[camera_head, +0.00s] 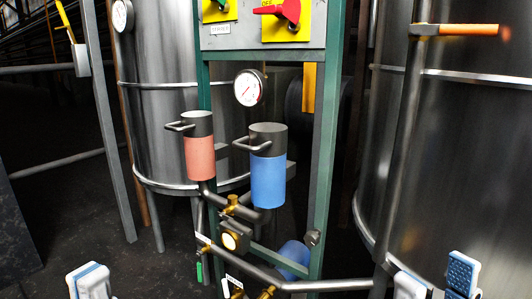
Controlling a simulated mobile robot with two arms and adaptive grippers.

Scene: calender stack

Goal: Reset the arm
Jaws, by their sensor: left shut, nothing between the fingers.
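My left gripper (90,281) shows at the bottom left edge. Its white and blue fingertips are together, with nothing held. My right gripper (436,276) shows at the bottom right. Its two fingers stand apart, one with a blue textured pad facing me, and nothing is seen between them. The lower parts of both grippers are cut off by the picture's bottom edge. Both appear in front of the green-framed stand (325,130), one to each side, and neither is seen touching anything.
The stand carries a red canister (200,158), a blue canister (268,182), a gauge (249,88) and a red-handled switch (287,12). A horizontal pipe (325,286) runs low toward my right gripper. Metal tanks (160,110) (470,160) stand behind. Dark floor (75,225) is open at left.

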